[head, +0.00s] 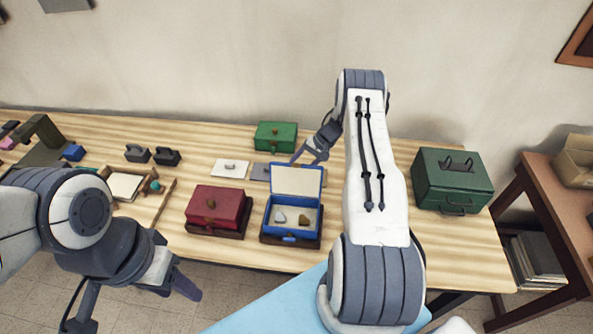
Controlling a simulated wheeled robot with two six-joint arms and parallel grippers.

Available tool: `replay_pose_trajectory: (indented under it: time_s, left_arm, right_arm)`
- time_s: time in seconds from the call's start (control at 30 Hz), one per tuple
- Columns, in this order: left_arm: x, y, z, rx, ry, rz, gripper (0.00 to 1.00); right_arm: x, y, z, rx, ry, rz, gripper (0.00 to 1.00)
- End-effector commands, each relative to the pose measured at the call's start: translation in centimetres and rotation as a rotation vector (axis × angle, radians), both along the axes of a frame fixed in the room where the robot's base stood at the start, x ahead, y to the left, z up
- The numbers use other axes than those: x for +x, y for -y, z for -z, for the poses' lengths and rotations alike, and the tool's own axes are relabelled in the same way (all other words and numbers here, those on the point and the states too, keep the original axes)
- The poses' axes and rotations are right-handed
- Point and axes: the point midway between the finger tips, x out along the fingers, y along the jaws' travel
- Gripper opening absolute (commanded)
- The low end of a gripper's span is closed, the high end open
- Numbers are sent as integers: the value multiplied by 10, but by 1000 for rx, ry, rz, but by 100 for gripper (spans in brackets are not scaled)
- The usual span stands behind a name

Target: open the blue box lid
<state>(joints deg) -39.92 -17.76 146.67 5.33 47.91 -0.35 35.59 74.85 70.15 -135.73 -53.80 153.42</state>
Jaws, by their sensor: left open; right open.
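The blue box (291,220) stands on the table, right of the red box. Its lid (296,181) is raised, with the cream inner side facing me. Inside lie a pale piece (280,216) and a brown heart-like piece (304,219). My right gripper (304,158) is open just behind the top edge of the raised lid; I cannot tell whether it touches it. My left gripper (186,283) is open and empty, low in front of the table, left of the blue box.
A closed red box (217,207) stands close on the left. A small green box (276,135) stands behind, and a large dark green box (452,181) stands at the right. A wooden tray (150,207), a white card (230,168) and dark weights (166,156) lie left. The front right tabletop is clear.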

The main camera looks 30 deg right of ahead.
Motion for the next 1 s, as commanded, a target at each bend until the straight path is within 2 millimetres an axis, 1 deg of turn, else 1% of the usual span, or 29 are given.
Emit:
replay_pose_trajectory:
  time_s: [0.03, 0.2, 0.4, 0.5, 0.63, 1.0]
  left_arm:
    - [0, 0, 9, 0, 0, 1, 50]
    - [0, 0, 25, 0, 0, 2, 50]
    - [0, 0, 36, 0, 0, 2, 50]
    - [0, 0, 39, 0, 0, 2, 50]
    - [0, 0, 39, 0, 0, 1, 50]
    - [0, 0, 38, 0, 0, 1, 50]
  right_arm:
    - [-1, 6, -5, -2, 4, 3, 62]
    - [-9, 25, -32, -3, 3, 3, 62]
    - [-16, 43, -60, -2, 2, 2, 62]
    - [-19, 47, -69, -1, 0, -1, 62]
    - [-20, 49, -74, 0, -1, -1, 62]
    - [-20, 49, -74, 0, -1, -1, 62]
